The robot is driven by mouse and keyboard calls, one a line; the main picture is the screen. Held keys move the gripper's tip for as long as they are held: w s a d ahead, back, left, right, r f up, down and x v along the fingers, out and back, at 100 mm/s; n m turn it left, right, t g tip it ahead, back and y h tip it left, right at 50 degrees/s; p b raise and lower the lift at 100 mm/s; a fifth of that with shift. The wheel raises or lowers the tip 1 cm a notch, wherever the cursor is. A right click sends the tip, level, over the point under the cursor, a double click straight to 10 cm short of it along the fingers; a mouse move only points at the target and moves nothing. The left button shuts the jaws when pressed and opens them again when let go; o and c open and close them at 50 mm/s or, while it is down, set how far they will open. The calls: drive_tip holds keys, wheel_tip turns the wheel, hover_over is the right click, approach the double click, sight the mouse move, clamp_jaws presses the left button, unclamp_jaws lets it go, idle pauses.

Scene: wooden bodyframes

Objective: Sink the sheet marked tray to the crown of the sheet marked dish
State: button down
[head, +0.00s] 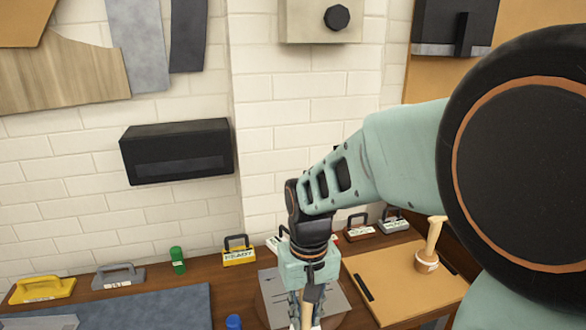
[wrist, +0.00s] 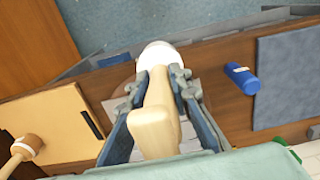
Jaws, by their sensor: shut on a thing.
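My gripper (head: 305,308) is shut on a wooden-handled tool (wrist: 154,125) with a rounded white end (wrist: 156,54). The fingers (wrist: 158,86) lie on both sides of the handle in the wrist view. The tool hangs over a grey sheet (head: 335,293) on the bench, which my gripper partly covers; I cannot tell whether the white end touches it. I can read neither "tray" nor "dish" on any sheet.
A tan board (head: 390,288) lies right, with another wooden tool (head: 431,246) standing on it. A blue mat (head: 165,308) lies left, with a blue cylinder (head: 233,322) nearby. A yellow handled block (head: 238,256) and a green bottle (head: 177,260) stand behind.

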drive_tip(key=shift+s, duration=0.35)
drive_tip(key=w+d+r+m+p, duration=0.3)
drive_tip(key=w+d+p, duration=0.4)
drive_tip(key=d+p, duration=0.4)
drive_tip(key=shift+r+p, duration=0.35)
drive_tip(key=shift+r, duration=0.25)
